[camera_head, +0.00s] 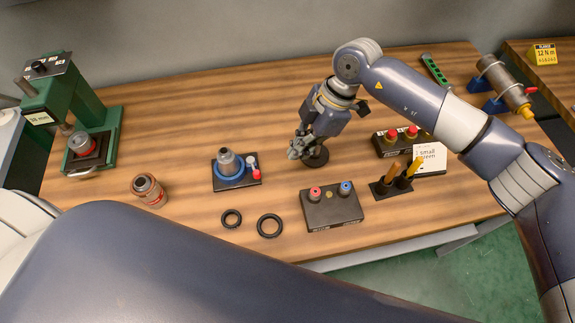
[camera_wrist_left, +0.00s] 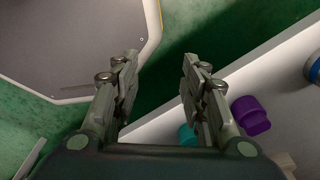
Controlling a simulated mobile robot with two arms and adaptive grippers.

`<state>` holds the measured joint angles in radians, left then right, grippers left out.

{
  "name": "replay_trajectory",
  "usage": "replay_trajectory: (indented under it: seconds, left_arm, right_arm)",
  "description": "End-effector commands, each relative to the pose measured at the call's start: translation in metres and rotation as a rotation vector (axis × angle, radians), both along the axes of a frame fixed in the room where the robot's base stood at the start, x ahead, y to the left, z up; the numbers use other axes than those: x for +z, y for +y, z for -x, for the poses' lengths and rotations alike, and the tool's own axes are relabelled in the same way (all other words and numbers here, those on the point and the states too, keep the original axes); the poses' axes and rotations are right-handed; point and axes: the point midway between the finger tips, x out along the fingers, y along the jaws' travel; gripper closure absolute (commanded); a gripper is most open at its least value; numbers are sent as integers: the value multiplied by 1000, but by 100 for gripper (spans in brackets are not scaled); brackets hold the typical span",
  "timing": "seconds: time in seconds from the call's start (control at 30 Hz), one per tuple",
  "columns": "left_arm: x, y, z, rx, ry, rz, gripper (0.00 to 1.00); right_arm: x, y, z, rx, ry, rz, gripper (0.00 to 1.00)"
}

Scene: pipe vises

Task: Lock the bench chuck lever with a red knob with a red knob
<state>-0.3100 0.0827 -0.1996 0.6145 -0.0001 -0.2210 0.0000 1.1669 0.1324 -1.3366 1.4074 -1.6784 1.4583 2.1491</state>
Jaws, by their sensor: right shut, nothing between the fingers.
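The bench chuck (camera_head: 229,169) sits on a dark base plate on the wooden table, left of the middle in the head view. It has a grey cylinder in a blue ring. Its lever's red knob (camera_head: 256,174) is at the right side of the base, below a small pale part. My right gripper (camera_head: 296,152) is shut and empty, to the right of the chuck and apart from the knob. My left gripper (camera_wrist_left: 152,72) shows in the left wrist view with its fingers apart and nothing between them. In the head view it is not visible.
A black box with red and blue knobs (camera_head: 332,208) lies right of two black rings (camera_head: 269,225). A dark round piece (camera_head: 316,157) is by the right gripper. A green press (camera_head: 85,110) and a red-labelled cylinder (camera_head: 149,190) stand left. The table behind the chuck is clear.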

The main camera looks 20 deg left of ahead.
Motion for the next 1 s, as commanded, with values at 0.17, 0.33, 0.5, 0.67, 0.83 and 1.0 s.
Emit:
replay_trajectory:
  seconds: [0.17, 0.33, 0.5, 0.67, 0.83, 1.0]
  left_arm:
    - [-9, -1, -12, 0, -15, 1, 60]
    - [-9, -2, -23, 0, -33, 4, 60]
    - [-9, -3, -18, 0, -26, 5, 60]
    - [-10, -3, -11, 1, -15, 4, 60]
    - [-10, -4, -11, 1, -14, 4, 60]
    - [-10, -4, -14, 1, -18, 5, 60]
  right_arm:
    - [22, -8, -5, 0, -2, 0, 100]
    - [31, -10, -6, 0, 0, 0, 100]
    - [32, -11, -6, 0, 1, 1, 100]
    - [32, -10, -6, 0, 0, 0, 100]
    - [32, -10, -6, 0, 0, 0, 100]
    - [31, -10, -6, 0, 1, 0, 100]
